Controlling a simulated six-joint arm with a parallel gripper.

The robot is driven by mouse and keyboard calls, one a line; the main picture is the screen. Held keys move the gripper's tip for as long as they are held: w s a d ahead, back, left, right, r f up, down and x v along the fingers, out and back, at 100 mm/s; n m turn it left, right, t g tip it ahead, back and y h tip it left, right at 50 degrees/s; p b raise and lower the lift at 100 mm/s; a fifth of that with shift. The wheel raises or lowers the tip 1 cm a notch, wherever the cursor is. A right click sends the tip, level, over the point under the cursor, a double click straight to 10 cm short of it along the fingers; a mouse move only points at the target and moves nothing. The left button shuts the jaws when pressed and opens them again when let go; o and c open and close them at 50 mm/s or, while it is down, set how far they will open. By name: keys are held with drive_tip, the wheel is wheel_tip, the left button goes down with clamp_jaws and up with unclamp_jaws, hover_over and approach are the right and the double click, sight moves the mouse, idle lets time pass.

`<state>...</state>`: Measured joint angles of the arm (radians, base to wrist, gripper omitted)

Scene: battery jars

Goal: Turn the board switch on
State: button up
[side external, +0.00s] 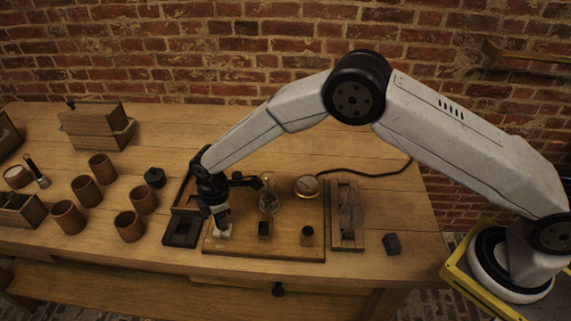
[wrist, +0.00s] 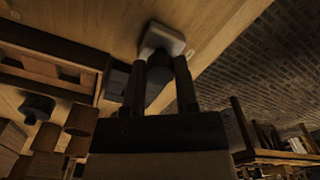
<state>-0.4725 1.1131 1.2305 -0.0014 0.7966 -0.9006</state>
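The board switch has a pale block base (side external: 224,233) at the front left corner of the wooden board (side external: 270,246). In the wrist view its pale base (wrist: 163,36) sits beyond my fingertips, with a dark rounded lever or knob (wrist: 160,68) in front of it. My gripper (side external: 219,216) points down over the switch. In the wrist view its two dark fingers (wrist: 160,72) stand apart, one on each side of the dark knob. The gap looks nearly filled by the knob, but I cannot tell if the fingers press on it. The lever's on or off position is unclear.
The board also carries a glass bulb or jar (side external: 269,203), a round gauge (side external: 307,186) and two dark terminals. A dark tray (side external: 182,231) stands close on the left, a wooden frame (side external: 347,240) on the right. Several brown cups (side external: 103,168) stand farther left.

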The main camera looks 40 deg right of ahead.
clamp_jaws()
drive_tip(key=shift+m, duration=0.4)
drive_tip(key=m, duration=1.1)
drive_tip(key=shift+a, duration=0.1)
idle(0.4)
drive_tip(key=o, duration=0.7)
unclamp_jaws()
drive_tip(key=shift+c, duration=0.2)
drive_tip(key=shift+r, duration=0.1)
